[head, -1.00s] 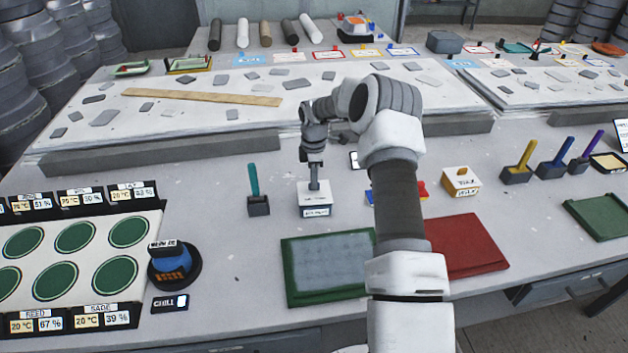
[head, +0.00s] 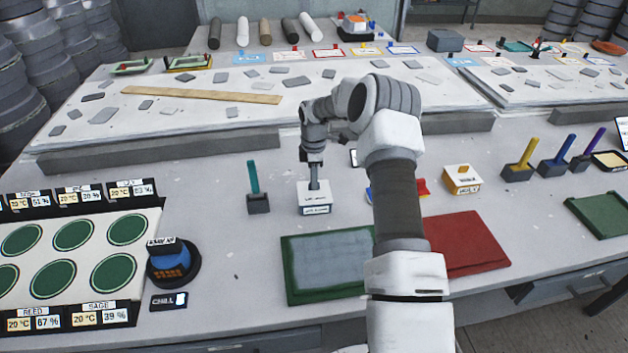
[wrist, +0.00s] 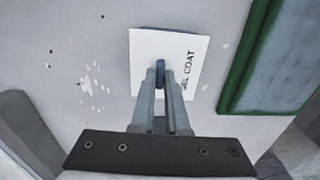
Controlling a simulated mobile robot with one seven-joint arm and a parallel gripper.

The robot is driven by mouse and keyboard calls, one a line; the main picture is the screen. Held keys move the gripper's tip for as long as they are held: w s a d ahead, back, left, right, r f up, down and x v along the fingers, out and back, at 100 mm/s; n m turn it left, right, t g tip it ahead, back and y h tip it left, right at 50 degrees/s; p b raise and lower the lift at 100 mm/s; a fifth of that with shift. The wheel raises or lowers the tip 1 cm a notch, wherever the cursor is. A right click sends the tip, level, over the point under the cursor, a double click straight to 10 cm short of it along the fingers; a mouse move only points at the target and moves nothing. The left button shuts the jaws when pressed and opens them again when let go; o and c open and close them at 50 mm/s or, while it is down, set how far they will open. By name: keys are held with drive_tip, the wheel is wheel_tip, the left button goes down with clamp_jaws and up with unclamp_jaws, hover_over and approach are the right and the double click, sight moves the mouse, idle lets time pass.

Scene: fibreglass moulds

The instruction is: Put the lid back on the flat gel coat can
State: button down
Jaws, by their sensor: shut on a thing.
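My gripper (wrist: 163,98) is shut on the small blue-grey knob (wrist: 160,72) of a white square lid (wrist: 150,50); the lid's top reads "GEL COAT" in the wrist view. In the head view my gripper (head: 314,184) points straight down onto the white flat gel coat can (head: 315,210), with the lid at its top. The lid looks level and lined up over the can. I cannot tell whether it is fully seated, and the can is hidden under the lid in the wrist view.
A teal-handled tool in a dark block (head: 257,202) stands left of the can. A green-framed tray (head: 290,270) and a red mat (head: 470,245) lie in front.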

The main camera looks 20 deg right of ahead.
drive_tip(key=shift+c, duration=1.8)
unclamp_jaws()
drive_tip(key=shift+r+p, duration=1.5)
drive_tip(key=shift+r, duration=1.5)
clamp_jaws()
